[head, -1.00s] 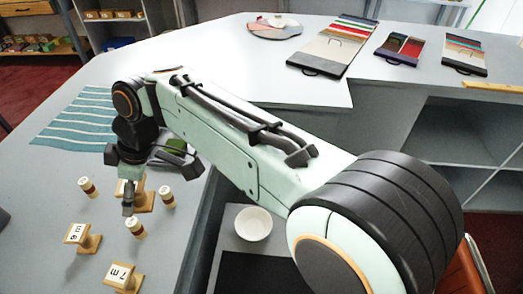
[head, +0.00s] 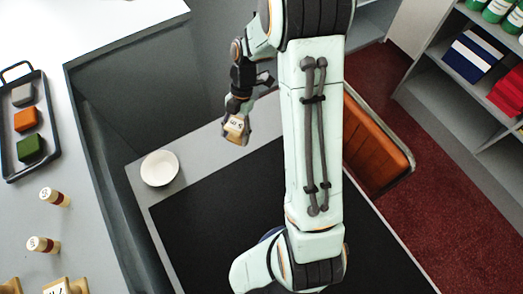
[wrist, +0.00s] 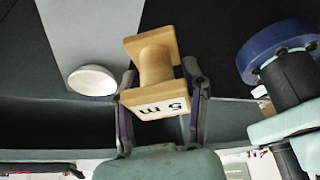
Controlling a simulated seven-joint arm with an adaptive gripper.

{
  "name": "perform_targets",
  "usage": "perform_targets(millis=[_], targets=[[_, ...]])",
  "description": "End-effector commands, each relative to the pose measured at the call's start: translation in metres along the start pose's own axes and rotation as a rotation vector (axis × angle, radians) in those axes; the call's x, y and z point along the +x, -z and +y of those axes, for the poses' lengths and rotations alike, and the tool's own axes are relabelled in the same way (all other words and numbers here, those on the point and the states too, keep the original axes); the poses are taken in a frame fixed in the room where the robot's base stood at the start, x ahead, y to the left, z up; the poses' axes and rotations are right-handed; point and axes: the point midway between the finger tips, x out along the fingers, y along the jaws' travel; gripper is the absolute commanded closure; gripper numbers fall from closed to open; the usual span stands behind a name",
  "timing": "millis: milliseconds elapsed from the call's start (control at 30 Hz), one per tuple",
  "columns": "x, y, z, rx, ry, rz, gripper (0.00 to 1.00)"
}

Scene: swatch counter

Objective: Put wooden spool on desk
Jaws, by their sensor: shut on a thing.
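My gripper (head: 238,124) is shut on a wooden spool (head: 234,132) and holds it in the air above the far part of the desk. In the wrist view the spool (wrist: 156,60) has two square flanges and a round core, with a "5 m" label on the flange nearest me. Both fingers (wrist: 162,98) of my gripper flank it. The desk (head: 198,150) is a grey surface, lower than the counter, largely covered by a black mat (head: 225,200).
A white bowl (head: 160,168) stands on the desk left of the mat; it also shows in the wrist view (wrist: 92,80). The counter (head: 100,215) holds small thread reels (head: 54,197), another spool (head: 66,287) and a dark tray (head: 43,110). An orange chair (head: 372,145) stands beyond the desk.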

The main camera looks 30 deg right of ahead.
Motion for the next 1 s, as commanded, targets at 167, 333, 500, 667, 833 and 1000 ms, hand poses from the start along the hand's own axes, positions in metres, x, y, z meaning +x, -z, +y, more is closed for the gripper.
perform_targets(millis=[167,333,500,667,833,1000], targets=[[0.005,-0.044,-0.084,0.303,-0.125,0.003,0.91],[0.005,-0.063,-0.127,0.462,-0.194,0.001,0.91],[0.003,-0.068,-0.141,0.515,-0.217,0.0,0.91],[0.013,-0.072,-0.141,0.518,-0.216,0.004,0.91],[0.039,-0.083,-0.141,0.516,-0.216,0.004,0.91],[0.059,-0.091,-0.141,0.516,-0.216,0.004,0.91]])
